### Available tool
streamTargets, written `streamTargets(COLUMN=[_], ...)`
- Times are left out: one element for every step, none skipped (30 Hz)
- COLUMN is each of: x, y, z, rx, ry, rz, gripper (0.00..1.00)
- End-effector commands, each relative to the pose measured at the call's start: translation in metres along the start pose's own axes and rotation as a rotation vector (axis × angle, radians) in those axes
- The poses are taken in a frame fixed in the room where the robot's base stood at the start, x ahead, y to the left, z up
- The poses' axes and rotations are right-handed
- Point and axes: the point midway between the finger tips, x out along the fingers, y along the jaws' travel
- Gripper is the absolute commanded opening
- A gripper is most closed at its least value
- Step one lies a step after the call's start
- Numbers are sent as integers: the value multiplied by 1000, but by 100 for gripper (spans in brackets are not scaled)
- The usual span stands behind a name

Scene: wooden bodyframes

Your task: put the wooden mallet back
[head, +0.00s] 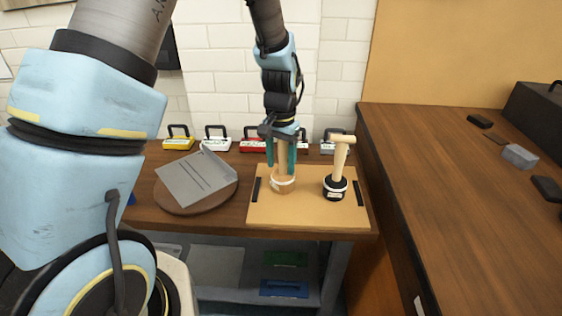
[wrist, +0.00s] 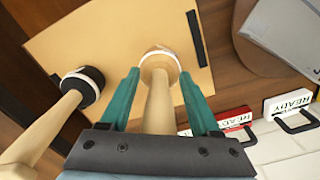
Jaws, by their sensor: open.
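A pale wooden piece (head: 283,184) with a white band stands upright on the tan board, its light wooden shaft rising between the fingers of my gripper (head: 281,168). It also shows in the wrist view (wrist: 158,108), with its round base just beyond the fingertips. My gripper (wrist: 160,78) is open, with one teal finger on each side of the shaft; a gap shows on both sides. The shaft's upper end is hidden by my gripper. To its right stands a similar piece with a black base (head: 335,188) and a wooden T-shaped top, also in the wrist view (wrist: 82,88).
The tan board (head: 306,214) has dark strips at both sides and lies on a brown bench. A grey plate (head: 197,178) rests on a round wooden disc at left. Several coloured tags with black handles (head: 217,143) line the wall. A brown counter (head: 450,190) stands at right.

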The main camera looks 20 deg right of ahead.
Motion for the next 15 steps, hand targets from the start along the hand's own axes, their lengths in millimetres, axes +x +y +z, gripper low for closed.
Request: streamTargets(x=[0,0,0,0,-1,-3,-6,-7,-11,-15,-19,-27,-33,-39,-48], y=[0,0,0,0,0,0,0,0,0,0,0,0,0,0,0], z=[0,0,0,0,0,0,0,-1,-1,-1,-1,-2,-1,-2,-2], rx=[0,0,0,0,0,0,0,0,0,0,0,0,0,-1,0], ry=[0,0,0,0,0,1,1,2,4,5,5,7,6,8,8], rz=[0,0,0,0,0,0,0,0,0,0,0,0,0,-1,-1], gripper=[63,63,63,63,63,63,63,63,63,63,63,63,63,63,63])
